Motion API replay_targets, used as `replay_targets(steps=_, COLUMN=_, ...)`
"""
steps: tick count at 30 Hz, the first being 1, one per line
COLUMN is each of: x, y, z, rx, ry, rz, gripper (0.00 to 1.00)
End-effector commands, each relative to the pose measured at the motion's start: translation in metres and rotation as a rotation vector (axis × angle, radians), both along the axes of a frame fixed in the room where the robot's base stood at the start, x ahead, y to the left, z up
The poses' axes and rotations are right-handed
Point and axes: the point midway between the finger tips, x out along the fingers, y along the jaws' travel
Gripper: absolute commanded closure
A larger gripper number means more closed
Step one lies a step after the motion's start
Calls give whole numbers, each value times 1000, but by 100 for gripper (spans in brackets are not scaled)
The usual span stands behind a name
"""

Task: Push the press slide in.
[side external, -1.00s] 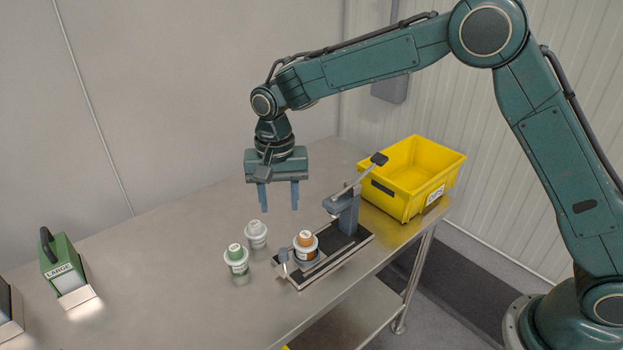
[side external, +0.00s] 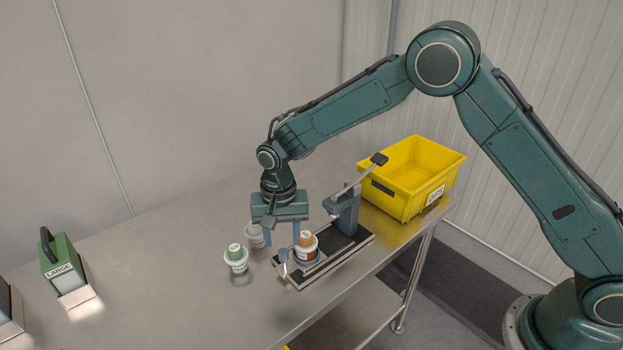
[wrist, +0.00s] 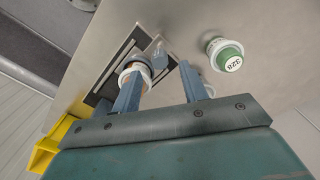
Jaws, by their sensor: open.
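The press (side external: 347,212) stands on the table with its lever raised. Its slide (side external: 298,279) is out at the front of the dark base and bears a cup with an orange lid (side external: 306,245). A grey upright tab (side external: 283,256) stands at the slide's outer end; it also shows in the wrist view (wrist: 158,50). My gripper (side external: 282,243) is open and empty, pointing down, low by the tab and the orange-lidded cup. In the wrist view my fingers (wrist: 160,72) partly hide that cup. I cannot tell whether a finger touches anything.
A green-lidded cup (side external: 237,261) stands left of the slide. A white cup (side external: 255,237) is behind it, partly hidden by my gripper. A yellow bin (side external: 412,200) stands beyond the press. A green box marked LARGE (side external: 63,264) is far left. Table between is clear.

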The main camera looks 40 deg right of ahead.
Motion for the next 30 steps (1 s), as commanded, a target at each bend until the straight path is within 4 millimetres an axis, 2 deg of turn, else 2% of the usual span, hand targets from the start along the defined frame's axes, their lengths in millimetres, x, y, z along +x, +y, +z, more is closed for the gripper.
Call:
replay_targets(steps=3, x=-1, y=0, z=-17, rx=-1, ry=3, rz=0, gripper=57)
replay_targets(steps=9, x=-1, y=0, z=-33, rx=0, ry=1, rz=0, gripper=57)
replay_targets(steps=21, x=0, y=0, z=-38, rx=0, ry=0, rz=0, gripper=57)
replay_targets(steps=23, x=0, y=0, z=-38, rx=0, ry=0, rz=0, gripper=67)
replay_targets(steps=28, x=0, y=0, z=-38, rx=0, ry=0, rz=0, gripper=100)
replay_targets(steps=30, x=0, y=0, z=-38, rx=0, ry=0, rz=0, gripper=100)
